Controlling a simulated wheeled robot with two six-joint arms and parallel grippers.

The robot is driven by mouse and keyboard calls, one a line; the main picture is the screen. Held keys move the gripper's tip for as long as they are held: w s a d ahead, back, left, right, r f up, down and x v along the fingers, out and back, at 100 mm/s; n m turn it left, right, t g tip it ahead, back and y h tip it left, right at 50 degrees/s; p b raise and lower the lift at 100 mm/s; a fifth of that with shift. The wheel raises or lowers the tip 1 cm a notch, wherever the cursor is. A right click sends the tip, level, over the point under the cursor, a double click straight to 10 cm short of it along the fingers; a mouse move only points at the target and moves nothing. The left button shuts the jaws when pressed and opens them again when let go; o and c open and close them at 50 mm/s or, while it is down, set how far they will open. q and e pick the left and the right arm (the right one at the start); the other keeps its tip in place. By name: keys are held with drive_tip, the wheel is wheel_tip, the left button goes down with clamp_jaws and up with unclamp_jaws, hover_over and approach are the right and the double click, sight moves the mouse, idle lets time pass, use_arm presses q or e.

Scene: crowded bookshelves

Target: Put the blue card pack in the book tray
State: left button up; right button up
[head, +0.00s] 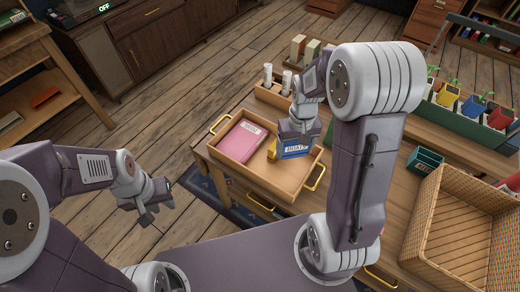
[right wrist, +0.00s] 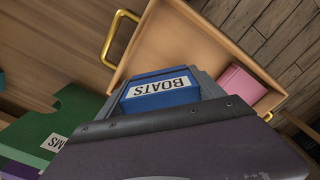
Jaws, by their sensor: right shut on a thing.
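The blue card pack (head: 296,150), labelled BOATS, is held in my right gripper (head: 297,137) over the right part of the book tray. It also shows in the right wrist view (right wrist: 160,90) between the fingers. The book tray (head: 262,179) is a wooden tray with yellow handles, and a pink book (head: 243,144) lies in its left part. Whether the pack touches the tray floor, I cannot tell. My left gripper (head: 148,205) hangs empty over the floor at left, its fingers apart.
A small wooden holder (head: 270,93) with white rolls stands behind the tray. A wicker basket (head: 412,232), a small green box (head: 425,160) and a green rack (head: 462,122) of coloured items stand to the right.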

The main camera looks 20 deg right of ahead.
drive_tip(key=b, duration=0.2)
hover_over(290, 171)
wheel_tip(290, 171, down, 6)
drive_tip(key=shift+r, duration=0.15)
drive_tip(key=shift+w+f, duration=0.1)
drive_tip(key=shift+f, duration=0.15)
wheel_tip(290, 171, down, 4)
drive_tip(key=shift+r+b, duration=0.25)
drive_tip(key=shift+b, duration=0.3)
drive_tip(key=shift+f, duration=0.1)
drive_tip(key=shift+f, duration=0.1)
drive_tip(key=o, duration=1.5)
drive_tip(key=shift+c, duration=0.2)
